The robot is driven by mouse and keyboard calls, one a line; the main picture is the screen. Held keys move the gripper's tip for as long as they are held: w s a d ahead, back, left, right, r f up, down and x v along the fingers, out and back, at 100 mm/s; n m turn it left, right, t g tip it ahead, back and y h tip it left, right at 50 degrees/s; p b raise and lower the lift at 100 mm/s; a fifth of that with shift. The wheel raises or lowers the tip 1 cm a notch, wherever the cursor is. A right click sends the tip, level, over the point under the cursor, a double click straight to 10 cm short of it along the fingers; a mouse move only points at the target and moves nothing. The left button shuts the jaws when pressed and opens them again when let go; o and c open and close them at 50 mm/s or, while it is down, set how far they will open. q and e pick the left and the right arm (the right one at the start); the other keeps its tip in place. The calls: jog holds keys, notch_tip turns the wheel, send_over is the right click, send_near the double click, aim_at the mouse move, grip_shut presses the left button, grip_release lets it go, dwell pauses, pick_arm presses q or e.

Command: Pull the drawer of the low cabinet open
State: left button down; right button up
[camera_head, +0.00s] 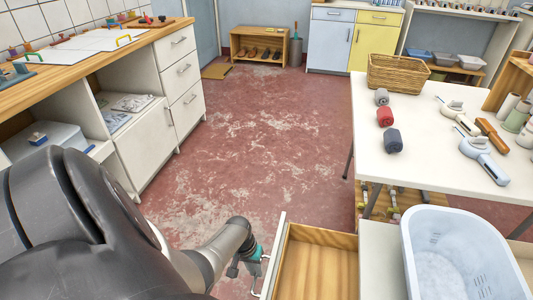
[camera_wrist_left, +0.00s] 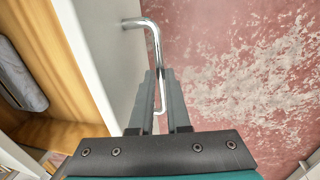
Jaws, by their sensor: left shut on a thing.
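The low cabinet (camera_head: 378,262) stands at the lower right, with a pale top. Its drawer (camera_head: 318,268) is pulled out to the left, and its bare wooden inside shows. The drawer front has a metal bar handle (camera_head: 265,272), which shows large in the left wrist view (camera_wrist_left: 152,32). My left gripper (camera_head: 257,268) is shut on this handle, with its grey fingers (camera_wrist_left: 160,88) on either side of the bar. In the left wrist view, a grey object (camera_wrist_left: 20,75) lies at the wooden drawer interior (camera_wrist_left: 52,62). My right gripper is out of view.
A light blue tub (camera_head: 462,255) sits on the cabinet top. A white table (camera_head: 430,135) with rolled cloths and a wicker basket (camera_head: 398,73) stands behind it. A white counter with drawers (camera_head: 180,85) runs along the left. The red worn floor (camera_head: 270,130) between them is clear.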

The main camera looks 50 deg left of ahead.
pick_arm(q)
jog(key=shift+s+a, duration=0.2)
jog(key=c, duration=0.9)
grip_release()
